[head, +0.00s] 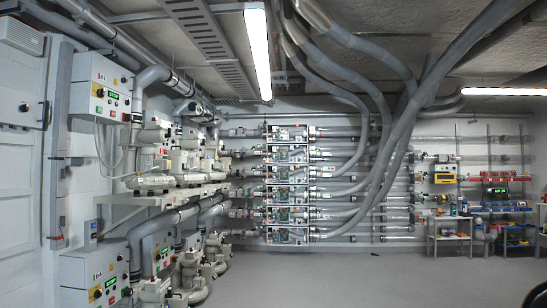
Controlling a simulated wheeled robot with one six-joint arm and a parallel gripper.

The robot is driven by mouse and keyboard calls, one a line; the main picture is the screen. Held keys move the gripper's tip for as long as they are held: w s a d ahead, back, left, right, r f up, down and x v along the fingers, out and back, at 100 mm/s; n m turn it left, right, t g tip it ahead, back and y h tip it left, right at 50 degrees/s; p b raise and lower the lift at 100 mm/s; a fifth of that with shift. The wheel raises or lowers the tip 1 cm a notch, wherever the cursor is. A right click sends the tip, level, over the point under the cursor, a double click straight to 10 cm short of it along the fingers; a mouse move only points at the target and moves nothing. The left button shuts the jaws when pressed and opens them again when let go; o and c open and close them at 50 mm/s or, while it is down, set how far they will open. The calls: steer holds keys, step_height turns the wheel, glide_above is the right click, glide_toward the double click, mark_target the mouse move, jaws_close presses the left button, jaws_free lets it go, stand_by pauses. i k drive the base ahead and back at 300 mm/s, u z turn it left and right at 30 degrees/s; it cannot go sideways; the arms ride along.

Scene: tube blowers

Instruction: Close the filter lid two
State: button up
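I cannot make out filter lid two for certain. Pale blower and housing units (158,182) stand along the left wall on a shelf, with more units (160,290) below them near the floor. Their parts are too small to tell which has a lid, or whether a lid is open or shut. My gripper is not clearly in view. A dark curved shape shows at the bottom right edge, and I cannot tell what it is.
Control boxes (101,87) hang on the left wall. A rack of tube units (288,185) stands at the back wall, with thick grey pipes (408,110) rising from it. Small shelves (450,240) stand at the back right.

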mark_target(211, 152)
steer(key=z, duration=0.35)
steer(key=i, duration=4.65)
steer(key=u, duration=0.2)
steer(key=i, duration=2.05)
steer(key=u, duration=0.1)
steer(key=i, duration=2.1)
steer(key=u, duration=0.4)
steer(key=i, duration=1.85)
steer(key=u, duration=1.15)
steer(key=i, duration=1.1)
steer(key=u, duration=1.75)
steer(key=i, duration=1.3)
steer(key=u, duration=0.6)
